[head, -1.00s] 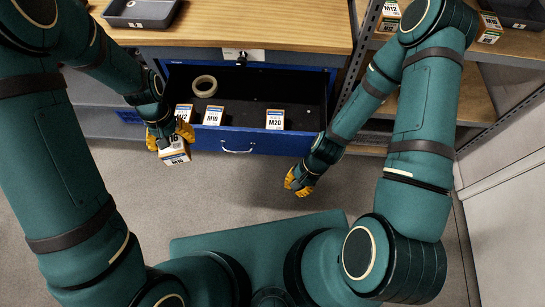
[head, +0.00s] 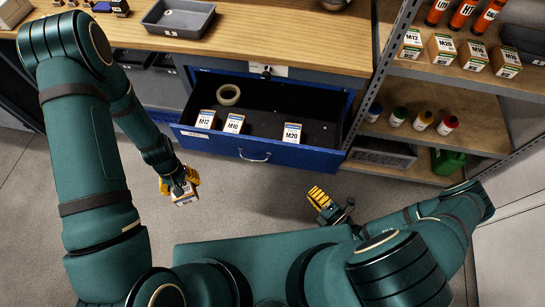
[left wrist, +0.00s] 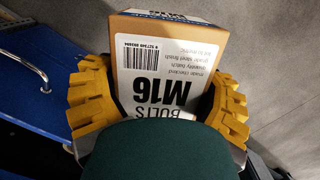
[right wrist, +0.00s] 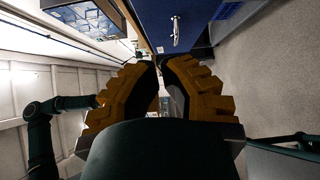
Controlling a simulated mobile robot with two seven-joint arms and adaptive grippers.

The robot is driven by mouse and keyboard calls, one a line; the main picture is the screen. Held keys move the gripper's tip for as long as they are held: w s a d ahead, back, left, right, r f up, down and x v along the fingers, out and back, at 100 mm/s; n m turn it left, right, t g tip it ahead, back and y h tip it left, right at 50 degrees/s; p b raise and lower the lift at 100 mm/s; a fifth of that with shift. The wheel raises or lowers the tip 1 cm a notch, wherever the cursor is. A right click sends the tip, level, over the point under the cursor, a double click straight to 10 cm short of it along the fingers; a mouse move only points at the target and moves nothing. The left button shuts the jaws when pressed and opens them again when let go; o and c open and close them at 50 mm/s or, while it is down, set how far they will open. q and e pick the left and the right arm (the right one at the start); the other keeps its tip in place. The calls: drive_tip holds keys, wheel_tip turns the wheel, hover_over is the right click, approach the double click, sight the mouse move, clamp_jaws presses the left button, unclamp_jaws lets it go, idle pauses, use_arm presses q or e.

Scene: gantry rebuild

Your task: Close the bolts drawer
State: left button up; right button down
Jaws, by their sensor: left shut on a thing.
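The blue bolts drawer (head: 205,142) stands open under the wooden bench, with its metal handle (head: 254,158) on the front. Inside lie an M12 box (head: 205,119), an M10 box (head: 233,123), an M20 box (head: 291,132) and a tape roll (head: 228,95). My left gripper (head: 180,190) is shut on an M16 bolts box (left wrist: 165,65), held over the floor in front of the drawer's left end. My right gripper (head: 318,197) is in front of the drawer's right end, apart from it. Its fingers are nearly together and empty; the right wrist view shows the handle (right wrist: 175,30) beyond them.
The bench (head: 290,42) carries a grey tray (head: 180,18). To the right, a metal shelf (head: 480,125) holds bolt boxes, red and orange cylinders, small coloured-lid containers and a green can (head: 447,161). The floor (head: 260,195) in front of the drawer is clear.

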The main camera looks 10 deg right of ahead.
use_arm(q)
drive_tip(key=shift+s+f, duration=0.15)
use_arm(e)
drive_tip(key=d+m+t+h, duration=0.1)
drive_tip(key=m+h, duration=0.1)
use_arm(q)
drive_tip(key=shift+a+r+p, duration=0.1)
drive_tip(key=shift+r+p, duration=0.3)
use_arm(e)
approach(296, 154)
drive_tip(key=w+a, duration=0.2)
drive_tip(key=a, duration=0.2)
drive_tip(key=w, duration=0.3)
drive_tip(key=shift+d+f, duration=0.1)
drive_tip(key=shift+d, duration=0.25)
drive_tip(key=shift+w+d, duration=0.15)
drive_tip(key=shift+w, duration=0.3)
